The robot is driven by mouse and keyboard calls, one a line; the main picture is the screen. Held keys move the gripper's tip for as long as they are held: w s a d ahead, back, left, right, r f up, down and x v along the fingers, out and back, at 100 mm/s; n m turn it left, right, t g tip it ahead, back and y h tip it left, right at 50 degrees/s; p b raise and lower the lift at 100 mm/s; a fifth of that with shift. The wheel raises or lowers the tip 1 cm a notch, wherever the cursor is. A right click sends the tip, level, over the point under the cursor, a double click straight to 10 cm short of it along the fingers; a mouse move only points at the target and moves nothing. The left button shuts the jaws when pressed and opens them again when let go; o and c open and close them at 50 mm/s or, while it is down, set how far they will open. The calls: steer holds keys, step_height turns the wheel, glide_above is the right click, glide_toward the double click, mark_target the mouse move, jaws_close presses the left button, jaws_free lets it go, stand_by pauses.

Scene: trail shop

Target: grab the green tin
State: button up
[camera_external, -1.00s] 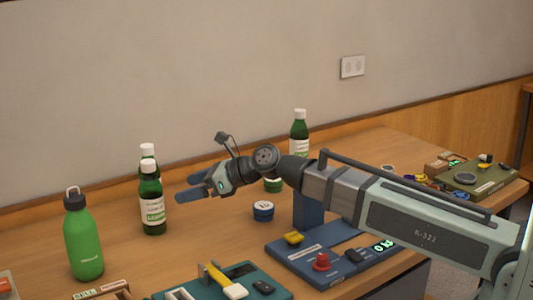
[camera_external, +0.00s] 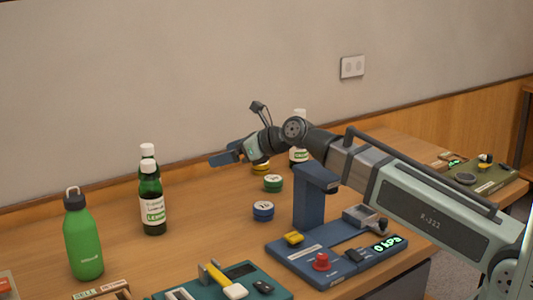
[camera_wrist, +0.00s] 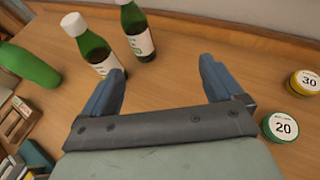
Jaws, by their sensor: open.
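The green tin (camera_external: 273,183) is a short round tin with a white lid label, standing on the table between a yellow tin and a blue tin. In the wrist view the green tin (camera_wrist: 281,127) reads 20 and lies to the right, outside my fingers. My gripper (camera_external: 222,159) is open and empty, raised above the table to the left of the green tin in the external view. In the wrist view my gripper (camera_wrist: 160,82) has its two blue fingers spread over bare table.
A yellow tin (camera_wrist: 305,82) marked 30 and a blue tin (camera_external: 263,211) stand near the green one. Green bottles (camera_external: 152,200) and a green flask (camera_external: 84,240) stand at the left. A blue stand (camera_external: 315,200) with a control base is at the right.

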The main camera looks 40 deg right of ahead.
steer(key=d+m+t+h, duration=0.2)
steer(key=d+m+h, duration=0.25)
steer(key=d, duration=1.65)
glide_toward(276, 179)
steer(key=w, duration=0.1)
steer(key=w+a, duration=0.1)
steer(key=w, duration=0.1)
steer(key=shift+w+f+h, duration=0.1)
steer(key=shift+h, duration=0.25)
steer(key=shift+f, duration=0.55)
steer(key=shift+w+f, duration=0.1)
steer(key=shift+w, duration=0.15)
steer(key=shift+x, duration=3.55)
steer(key=shift+c, duration=0.2)
steer(key=c, duration=1)
